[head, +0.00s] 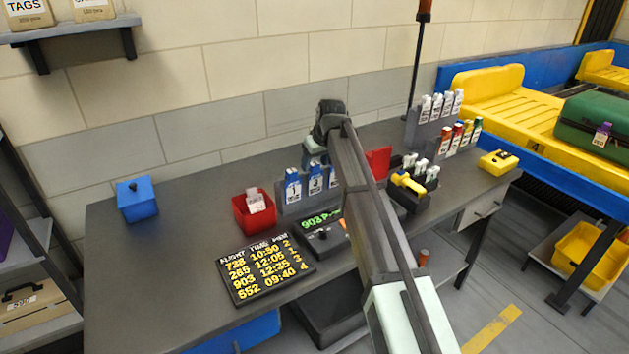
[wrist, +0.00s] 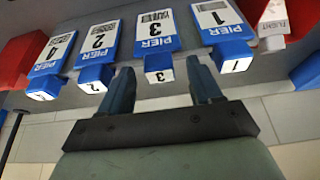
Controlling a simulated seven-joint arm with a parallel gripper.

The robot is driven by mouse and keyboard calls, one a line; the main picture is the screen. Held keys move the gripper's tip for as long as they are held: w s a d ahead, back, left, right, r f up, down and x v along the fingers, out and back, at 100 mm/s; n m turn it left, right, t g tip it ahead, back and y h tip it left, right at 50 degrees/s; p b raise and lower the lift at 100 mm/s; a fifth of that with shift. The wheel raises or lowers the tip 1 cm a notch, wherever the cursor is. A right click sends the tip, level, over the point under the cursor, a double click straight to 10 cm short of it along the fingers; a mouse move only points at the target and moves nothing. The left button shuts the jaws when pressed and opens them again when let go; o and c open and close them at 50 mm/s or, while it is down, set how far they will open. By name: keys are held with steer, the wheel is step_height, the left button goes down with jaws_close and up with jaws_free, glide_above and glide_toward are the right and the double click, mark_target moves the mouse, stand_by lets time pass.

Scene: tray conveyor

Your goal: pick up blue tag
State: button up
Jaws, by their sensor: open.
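Several blue tags marked PIER stand in a row in a grey rack (head: 292,206) on the desk. In the wrist view they read, left to right, pier 4 (wrist: 50,62), pier 2 (wrist: 98,52), pier 3 (wrist: 157,30) and pier 1 (wrist: 220,28). The head view shows the pier 1 tag (head: 293,187) and the tag beside it (head: 315,180); my arm hides part of the row. My gripper (wrist: 160,75) is open and empty, with its fingers either side of the pier 3 tag's blue end. I cannot tell whether they touch it.
A red bin (head: 241,217) holding a paper tag stands left of the rack, and a red object (head: 379,160) stands right. A departures board (head: 265,268), a blue box (head: 138,205) and a black holder (head: 412,203) are on the desk.

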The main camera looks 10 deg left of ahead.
steer(key=shift+c, duration=0.2)
jaws_close()
stand_by(0.3)
steer(key=shift+r, duration=0.15)
steer(key=shift+r, duration=0.3)
steer(key=w+a+v, duration=0.1)
steer(key=v, duration=0.5)
steer(key=s+d, duration=0.9)
steer(key=shift+s+d+r, duration=0.3)
steer(key=shift+s+r, duration=0.05)
steer(key=shift+r, duration=0.1)
